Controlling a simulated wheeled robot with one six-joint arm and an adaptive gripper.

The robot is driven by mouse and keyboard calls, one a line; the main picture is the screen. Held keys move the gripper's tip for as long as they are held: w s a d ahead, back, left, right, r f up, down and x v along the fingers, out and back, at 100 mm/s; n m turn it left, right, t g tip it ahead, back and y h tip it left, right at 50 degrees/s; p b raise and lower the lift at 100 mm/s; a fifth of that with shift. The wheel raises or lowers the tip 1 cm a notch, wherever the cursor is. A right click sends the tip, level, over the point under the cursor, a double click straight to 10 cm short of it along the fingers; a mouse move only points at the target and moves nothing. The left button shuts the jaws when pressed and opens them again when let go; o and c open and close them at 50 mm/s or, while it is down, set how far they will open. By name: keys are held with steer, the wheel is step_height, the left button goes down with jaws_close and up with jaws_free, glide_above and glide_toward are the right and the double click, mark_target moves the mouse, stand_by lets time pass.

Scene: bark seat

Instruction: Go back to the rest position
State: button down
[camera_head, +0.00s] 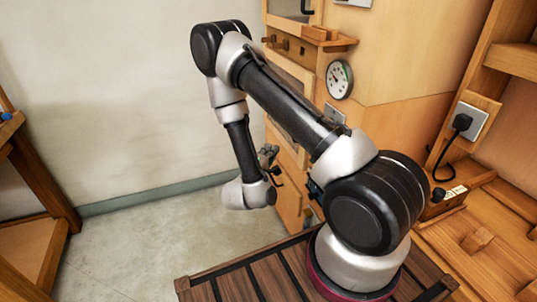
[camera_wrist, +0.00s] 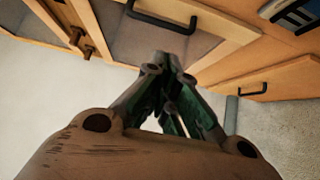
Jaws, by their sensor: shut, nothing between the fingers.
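My gripper (camera_wrist: 166,66) shows in the wrist view with its dark green fingers drawn together and nothing between them. In the head view my gripper (camera_head: 268,154) is small and partly hidden at the end of my bent arm, beside the wooden cabinet front (camera_head: 286,180). The arm rises from its base, goes up and left, then folds down. I cannot tell from these frames whether the gripper touches the cabinet.
A round gauge (camera_head: 339,79) and a black plug in a socket (camera_head: 463,122) are on the wooden furniture at right. Black handles (camera_wrist: 162,22) show in the wrist view. A wooden frame (camera_head: 35,180) stands at left. The floor (camera_head: 150,240) between is clear.

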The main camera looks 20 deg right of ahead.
steer(key=s+d+r+g+h, duration=0.1)
steer(key=s+d+r+g, duration=0.3)
steer(key=s+g, duration=0.4)
steer(key=s+d+r+g, duration=0.4)
steer(key=s+d+g, duration=0.1)
steer(key=s+g, duration=0.35)
steer(key=s+a+r+m+t+y, duration=0.2)
steer(key=s+r+t+y, duration=0.1)
steer(key=r, duration=0.4)
steer(key=s+a+r+m+t+y, duration=0.3)
steer(key=s+r+y, duration=0.1)
steer(key=r+y, duration=0.2)
steer(key=s+a+r+m+t+y, duration=0.2)
steer(key=s+r+m+t+y, duration=0.1)
steer(key=r, duration=0.6)
steer(key=shift+s+a+y, duration=0.15)
steer(key=shift+s+y, duration=0.4)
steer(key=shift+y, duration=0.65)
steer(key=shift+r, duration=0.1)
